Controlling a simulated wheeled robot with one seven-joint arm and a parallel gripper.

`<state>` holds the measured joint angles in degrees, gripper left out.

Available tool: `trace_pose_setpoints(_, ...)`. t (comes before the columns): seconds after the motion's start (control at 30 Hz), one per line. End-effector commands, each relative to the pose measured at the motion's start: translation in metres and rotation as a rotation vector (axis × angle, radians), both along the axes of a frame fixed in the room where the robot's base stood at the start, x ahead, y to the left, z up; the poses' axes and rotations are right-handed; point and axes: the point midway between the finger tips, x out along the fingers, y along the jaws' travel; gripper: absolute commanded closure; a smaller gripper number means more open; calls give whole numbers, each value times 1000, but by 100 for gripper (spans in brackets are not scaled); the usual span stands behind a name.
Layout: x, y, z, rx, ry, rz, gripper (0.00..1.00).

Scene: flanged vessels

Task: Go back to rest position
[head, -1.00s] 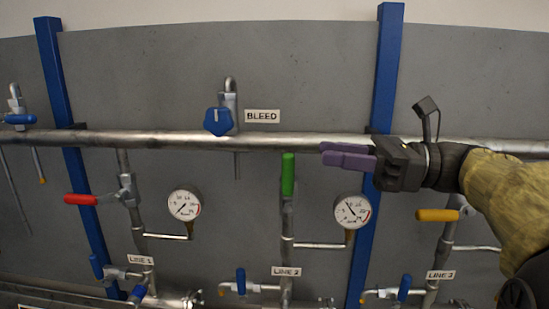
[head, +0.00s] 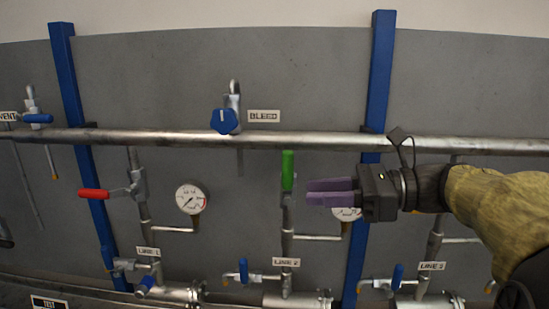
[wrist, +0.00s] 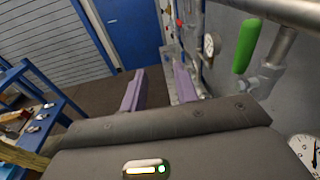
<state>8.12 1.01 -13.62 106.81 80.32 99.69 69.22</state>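My gripper (head: 308,192) has two purple fingers and points left in the head view. It is a little below the horizontal pipe, in front of the Line 2 gauge (head: 349,214), which it partly hides. In the wrist view the fingers (wrist: 158,88) stand apart with nothing between them, so it is open and empty. The green valve handle (head: 288,170) of Line 2 stands upright just left of the fingertips in the head view. In the wrist view the green handle (wrist: 245,47) is right of the fingers, apart from them.
The horizontal pipe (head: 190,138) runs across the panel, with the blue BLEED valve (head: 224,120) on it. A red handle (head: 93,194) and a gauge (head: 190,198) belong to Line 1. A blue post (head: 378,75) rises behind my gripper. The wrist view shows a blue bench (wrist: 52,125) at left.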

Motion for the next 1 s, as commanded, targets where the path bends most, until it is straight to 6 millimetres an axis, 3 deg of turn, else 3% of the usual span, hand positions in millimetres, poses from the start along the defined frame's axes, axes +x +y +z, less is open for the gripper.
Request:
trace_pose_setpoints(0.17,4,7,-43,-167,-17,-17,70)
trace_pose_setpoints(0.33,-3,8,-107,-433,-80,18,70)
trace_pose_setpoints(0.5,-26,-7,-181,-791,-235,181,70)
trace_pose_setpoints(0.6,-42,-22,-216,-985,-366,337,70)
trace_pose_setpoints(0.8,-67,-54,-259,-1287,-715,748,70)
trace_pose_setpoints(1.0,-75,-70,-275,-1417,-1084,1142,70)
